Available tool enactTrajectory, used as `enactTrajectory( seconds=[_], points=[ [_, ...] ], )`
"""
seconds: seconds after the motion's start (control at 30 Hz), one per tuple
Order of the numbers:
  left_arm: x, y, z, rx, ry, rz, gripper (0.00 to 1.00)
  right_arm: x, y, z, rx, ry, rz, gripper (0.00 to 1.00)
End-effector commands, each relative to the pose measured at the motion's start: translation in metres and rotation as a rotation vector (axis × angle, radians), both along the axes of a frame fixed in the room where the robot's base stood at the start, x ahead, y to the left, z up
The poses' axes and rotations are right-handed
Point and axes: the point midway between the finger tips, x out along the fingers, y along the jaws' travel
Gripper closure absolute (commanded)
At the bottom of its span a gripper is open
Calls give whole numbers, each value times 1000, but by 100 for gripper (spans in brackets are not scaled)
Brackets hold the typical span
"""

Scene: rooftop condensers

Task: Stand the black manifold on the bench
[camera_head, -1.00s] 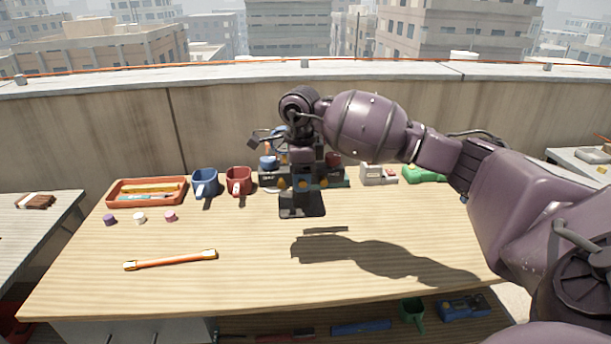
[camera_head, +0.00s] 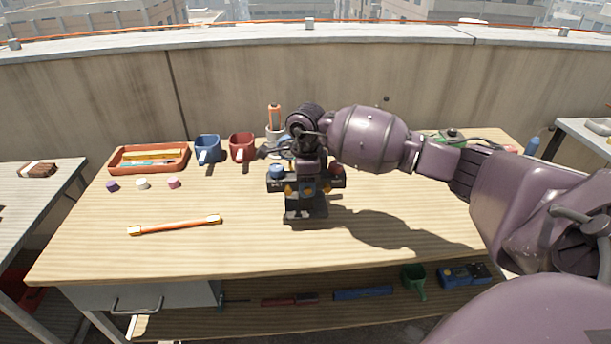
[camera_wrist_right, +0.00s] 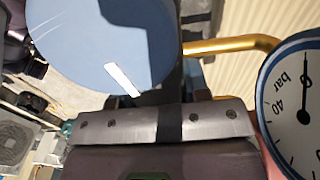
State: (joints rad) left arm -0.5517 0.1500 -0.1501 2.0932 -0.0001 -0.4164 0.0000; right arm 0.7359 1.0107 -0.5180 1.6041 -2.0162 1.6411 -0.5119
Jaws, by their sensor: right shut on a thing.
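The black manifold (camera_head: 306,210) is upright near the middle of the bench (camera_head: 255,248). It has a blue knob on its left, a red one on its right, yellow fittings below them and a black foot. My right gripper (camera_head: 308,165) is shut on its upper middle, and its wrist covers part of it. The foot is at or just above the bench top; I cannot tell if it touches. In the right wrist view a blue disc (camera_wrist_right: 100,45), a brass pipe (camera_wrist_right: 235,44) and a dial gauge (camera_wrist_right: 297,100) show close to the jaws. My left gripper is out of view.
An orange tray (camera_head: 150,171), a blue mug (camera_head: 208,147) and a red mug (camera_head: 242,146) stand at the back left. Small caps and an orange-handled bar (camera_head: 175,226) lie in front. A cup with an orange tool (camera_head: 275,130) stands behind the manifold. The front middle is clear.

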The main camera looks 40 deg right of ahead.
Motion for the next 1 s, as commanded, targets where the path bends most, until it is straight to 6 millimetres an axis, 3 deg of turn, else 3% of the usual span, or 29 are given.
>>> enactTrajectory(
  seconds=[0.23,0.7,0.73,0.9,1.0],
  points=[
    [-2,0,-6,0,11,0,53,1,0,-34,2,-1,-1,100],
    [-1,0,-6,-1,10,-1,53,1,0,-40,0,-5,0,100],
    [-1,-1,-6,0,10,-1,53,0,0,-42,0,0,0,56],
    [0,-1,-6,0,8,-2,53,0,0,-41,1,-1,0,32],
    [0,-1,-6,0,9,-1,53,0,0,-42,1,-1,0,32]
  ],
)
